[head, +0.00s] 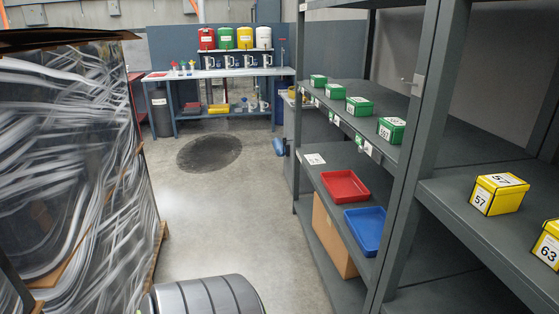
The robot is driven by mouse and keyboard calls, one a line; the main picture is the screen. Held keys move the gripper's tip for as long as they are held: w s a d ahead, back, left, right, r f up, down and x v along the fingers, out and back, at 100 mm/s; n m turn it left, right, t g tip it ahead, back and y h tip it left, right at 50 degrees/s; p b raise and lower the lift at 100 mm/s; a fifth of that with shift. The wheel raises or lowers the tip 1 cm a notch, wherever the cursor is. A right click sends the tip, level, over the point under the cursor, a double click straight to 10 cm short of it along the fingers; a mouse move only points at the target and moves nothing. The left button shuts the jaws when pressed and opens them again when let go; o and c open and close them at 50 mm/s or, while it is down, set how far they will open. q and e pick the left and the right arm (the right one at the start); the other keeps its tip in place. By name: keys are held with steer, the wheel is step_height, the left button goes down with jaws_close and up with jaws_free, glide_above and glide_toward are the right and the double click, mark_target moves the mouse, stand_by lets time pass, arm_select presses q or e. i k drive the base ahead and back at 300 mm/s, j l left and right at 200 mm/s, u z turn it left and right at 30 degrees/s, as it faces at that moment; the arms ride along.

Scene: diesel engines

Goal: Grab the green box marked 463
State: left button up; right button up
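Several green boxes stand in a row along the front edge of the upper shelf (440,140) of the grey rack at right. The nearest green box (397,124) has white number labels on its lid and front. Behind it stand a second green box (363,106), a third green box (336,91) and a farthest green box (319,78). Their numbers are too small or blurred to read surely, so I cannot tell which is 463. Neither of my grippers is in view.
Yellow boxes marked 57 (490,199) and 63 (547,245) sit on the nearer right shelf. A red tray (346,186) and blue tray (368,228) lie below the green boxes. A wrapped pallet load (70,160) stands left. The floor aisle (205,220) between is clear, with a workbench (220,72) behind.

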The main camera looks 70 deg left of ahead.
mark_target(317, 82)
steer(key=j+u, duration=0.35)
steer(key=i+j+u, duration=0.15)
steer(key=j+u, duration=0.25)
steer(key=i+j+u, duration=0.15)
steer(key=j+u, duration=0.2)
steer(key=i+j+u, duration=0.15)
steer(key=u, duration=0.25)
steer(key=i+j, duration=0.65)
steer(key=i+j+z, duration=0.25)
steer(key=j, duration=0.15)
steer(key=i+j+z, duration=0.2)
steer(key=j, duration=0.15)
steer(key=j+z, duration=0.25)
steer(key=j, duration=0.2)
steer(key=i+j+z, duration=0.25)
steer(key=j, duration=0.2)
steer(key=k, duration=0.1)
